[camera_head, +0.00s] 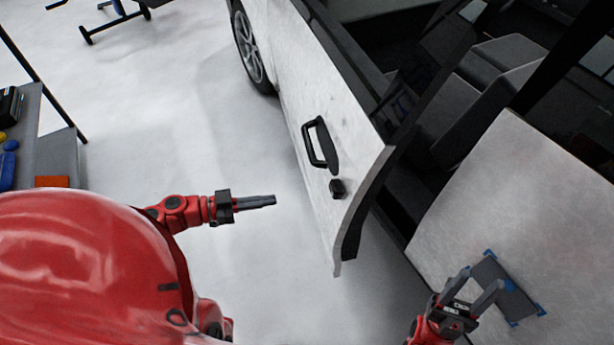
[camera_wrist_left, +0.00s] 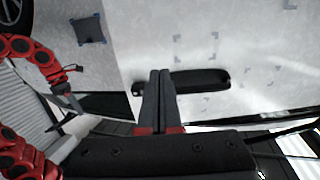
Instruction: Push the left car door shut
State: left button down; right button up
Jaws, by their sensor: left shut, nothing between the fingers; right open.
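The left car door (camera_head: 310,110) is white and stands ajar, its rear edge swung out from the body. It has a black handle (camera_head: 319,145) and a small black knob below it. In the left wrist view the handle (camera_wrist_left: 205,80) lies just beyond my fingertips. My left gripper (camera_head: 274,200) is shut and empty, pointing at the door's outer face with a gap of floor between. Its fingers (camera_wrist_left: 160,72) are together in the left wrist view. My right gripper (camera_head: 482,277) is open, beside the white rear panel (camera_head: 500,190).
A dark patch (camera_head: 507,290) with blue tape is on the rear panel near my right gripper. Car seats (camera_head: 480,90) show through the opening. A grey shelf (camera_head: 45,150) with small items stands at the left. The floor (camera_head: 190,110) left of the door is clear.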

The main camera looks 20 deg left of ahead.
pick_arm(q)
jog(key=p+x, duration=0.1)
jog(key=x, duration=1.2)
jog(key=shift+d, duration=0.45)
jog(key=shift+w+r, duration=0.1)
jog(key=shift+r, duration=0.1)
